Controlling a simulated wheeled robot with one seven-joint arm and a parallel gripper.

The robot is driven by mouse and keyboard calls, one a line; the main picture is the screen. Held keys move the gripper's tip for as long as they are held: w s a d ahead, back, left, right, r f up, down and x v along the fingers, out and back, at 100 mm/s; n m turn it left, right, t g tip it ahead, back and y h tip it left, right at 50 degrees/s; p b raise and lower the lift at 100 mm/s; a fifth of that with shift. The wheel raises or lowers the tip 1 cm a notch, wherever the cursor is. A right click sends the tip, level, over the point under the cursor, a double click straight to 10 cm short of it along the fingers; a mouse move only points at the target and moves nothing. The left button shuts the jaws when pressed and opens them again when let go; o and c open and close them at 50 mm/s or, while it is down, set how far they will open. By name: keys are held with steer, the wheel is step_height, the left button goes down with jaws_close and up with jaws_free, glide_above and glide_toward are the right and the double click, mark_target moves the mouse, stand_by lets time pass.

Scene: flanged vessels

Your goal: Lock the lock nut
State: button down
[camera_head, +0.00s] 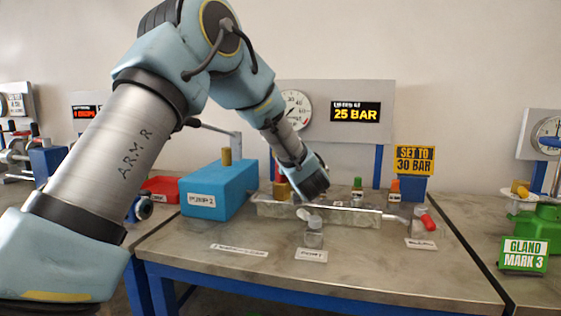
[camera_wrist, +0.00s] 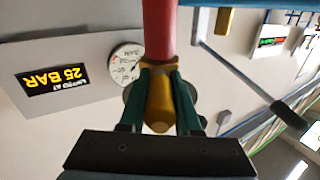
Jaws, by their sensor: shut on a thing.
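My gripper (camera_wrist: 160,95) has its green fingers closed on a brass-coloured piece (camera_wrist: 160,100). A red bar or column (camera_wrist: 158,30) joins that piece at the top of the wrist view. I cannot tell for sure whether the piece is the lock nut. In the head view my wrist reaches down over a metal tray (camera_head: 340,214) on the bench, and hides the fingertips. A brass-coloured block (camera_head: 283,190) shows just left of my wrist.
The display (camera_head: 356,112) reads 25 BAR; it hangs beside a round gauge (camera_head: 295,108). A yellow sign (camera_head: 414,160) says SET TO 30 BAR. A blue box (camera_head: 215,190) stands left, a red-handled part (camera_head: 427,222) right.

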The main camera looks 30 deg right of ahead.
steer(key=n+y, duration=0.1)
steer(key=y, duration=0.1)
steer(key=d+n+y+p, duration=0.1)
steer(key=n+y, duration=0.1)
steer(key=y, duration=0.1)
steer(key=d+n+y+p, duration=0.1)
steer(key=y, duration=0.1)
steer(key=shift+s+d+n+t, duration=0.1)
steer(key=shift+d+n+t, duration=0.05)
steer(key=shift+n+t, duration=0.15)
steer(key=shift+r+y, duration=0.1)
steer(key=shift+y, duration=0.3)
steer(key=c, duration=0.6)
jaws_free()
steer(key=s+d+b, duration=0.1)
steer(key=s+b, duration=0.1)
steer(key=s, duration=0.8)
steer(key=shift+s+d+b, duration=0.3)
steer(key=shift+b, duration=0.05)
